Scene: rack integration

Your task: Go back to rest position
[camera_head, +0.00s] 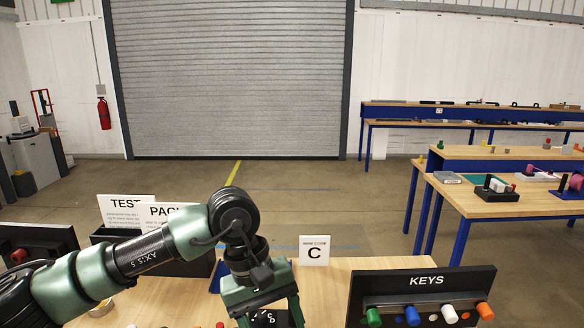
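My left arm comes in from the left over the near wooden table (165,300). Its green gripper (269,318) points down at the bottom centre, with its fingers spread apart and the tips cut off by the picture edge. A black piece with white letters, "C" and "D" among them, shows between or below the fingers; I see no clear contact. A white card marked "C" (315,250) stands behind the gripper to the right. My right gripper is not in view.
A black KEYS rack (426,281) with green, blue, white and orange pegs stands at right. Signs reading TEST (125,204) and PACK, partly hidden, stand at left behind my arm. Blue-legged benches (510,200) are farther right. Open floor (290,205) lies before the roller door.

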